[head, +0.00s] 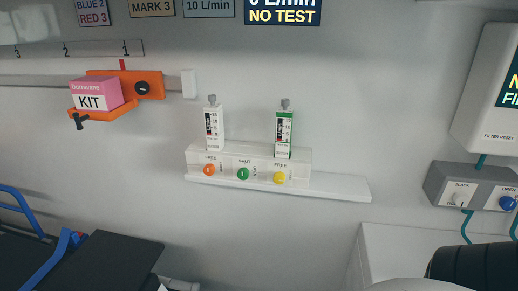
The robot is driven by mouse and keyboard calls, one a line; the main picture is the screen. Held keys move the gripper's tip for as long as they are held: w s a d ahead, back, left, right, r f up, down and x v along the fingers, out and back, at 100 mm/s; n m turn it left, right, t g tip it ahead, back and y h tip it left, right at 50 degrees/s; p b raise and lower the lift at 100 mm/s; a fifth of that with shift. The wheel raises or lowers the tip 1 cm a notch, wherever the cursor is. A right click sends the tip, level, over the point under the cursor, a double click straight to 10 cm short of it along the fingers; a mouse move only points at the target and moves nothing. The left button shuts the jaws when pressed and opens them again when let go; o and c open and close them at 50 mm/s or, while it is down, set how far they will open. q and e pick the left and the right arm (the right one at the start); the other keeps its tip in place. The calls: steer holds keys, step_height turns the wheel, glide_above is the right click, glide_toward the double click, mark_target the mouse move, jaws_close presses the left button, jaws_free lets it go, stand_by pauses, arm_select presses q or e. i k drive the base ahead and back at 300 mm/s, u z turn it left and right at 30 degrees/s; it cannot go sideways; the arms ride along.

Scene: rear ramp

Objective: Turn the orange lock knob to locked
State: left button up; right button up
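A small round orange knob (209,170) is at the left of the front of a white block (305,160) on the wall. The label above it seems to read FREE. I cannot tell from the picture which of these the task means. Neither of my grippers is in view.
Green (243,174) and yellow (279,178) knobs sit beside the orange one, under two upright gauges (213,128) (284,132). A pink KIT box (96,94) rests on the bracket. A grey valve box (474,187) is at right. Blue-railed black padding (105,262) fills lower left.

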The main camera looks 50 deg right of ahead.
mark_target(209, 170)
steer(key=k, duration=0.9)
steer(key=u, duration=0.7)
steer(key=i, duration=0.65)
steer(key=z, duration=2.2)
steer(key=k, duration=0.5)
steer(key=u, duration=1.3)
steer(key=i, duration=0.55)
steer(key=z, duration=0.15)
